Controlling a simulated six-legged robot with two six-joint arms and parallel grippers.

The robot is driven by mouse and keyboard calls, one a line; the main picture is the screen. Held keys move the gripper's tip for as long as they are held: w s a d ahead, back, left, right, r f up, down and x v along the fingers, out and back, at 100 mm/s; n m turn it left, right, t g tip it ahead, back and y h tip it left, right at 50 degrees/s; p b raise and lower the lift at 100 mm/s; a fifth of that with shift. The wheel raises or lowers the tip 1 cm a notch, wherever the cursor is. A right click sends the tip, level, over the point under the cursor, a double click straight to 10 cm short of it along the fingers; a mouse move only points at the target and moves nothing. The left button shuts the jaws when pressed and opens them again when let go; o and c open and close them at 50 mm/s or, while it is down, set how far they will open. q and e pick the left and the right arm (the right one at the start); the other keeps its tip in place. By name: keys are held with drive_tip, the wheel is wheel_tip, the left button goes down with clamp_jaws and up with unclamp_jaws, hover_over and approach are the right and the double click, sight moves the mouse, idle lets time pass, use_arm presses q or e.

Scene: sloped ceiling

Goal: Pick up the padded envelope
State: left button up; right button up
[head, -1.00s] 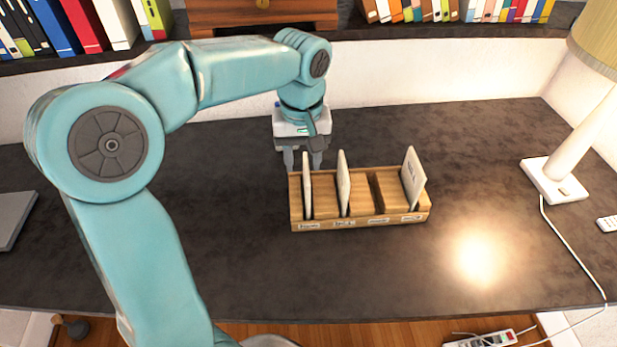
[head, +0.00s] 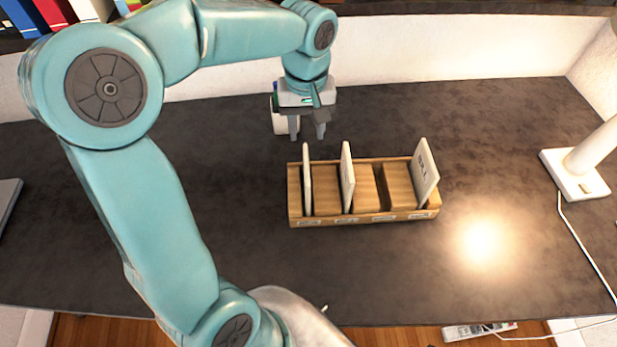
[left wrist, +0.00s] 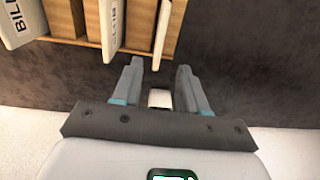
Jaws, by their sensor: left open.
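A wooden sorter (head: 332,219) on the dark desk holds upright white pieces: a left one (head: 307,182), a middle one (head: 347,180) and a lettered right one (head: 425,176) that leans right. I cannot tell which is the padded envelope. My left gripper (head: 307,137) points down behind the sorter's left half, open, apart from the pieces. In the left wrist view its fingers (left wrist: 158,72) are spread, with the sorter (left wrist: 136,33) beyond them. A lettered "BILL" piece (left wrist: 23,20) also shows there. My right gripper is not in view.
A small white object (head: 279,121) stands behind my left gripper; it also shows between the fingers in the wrist view (left wrist: 160,98). A lamp base (head: 577,177) with a cord stands at right. A grey flat thing (head: 8,200) lies at far left. The desk around the sorter is mostly clear.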

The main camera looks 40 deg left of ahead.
sight(307, 165)
use_arm(q)
wheel_tip(307, 165, down, 8)
drive_tip(key=shift+s+d+f, duration=0.1)
drive_tip(key=shift+s+f, duration=0.1)
drive_tip(key=shift+f, duration=0.05)
wheel_tip(307, 165, down, 5)
drive_tip(key=shift+f+p, duration=0.1)
drive_tip(key=shift+p, duration=0.6)
drive_tip(key=shift+s, duration=0.1)
drive_tip(key=shift+d, duration=0.1)
clamp_jaws()
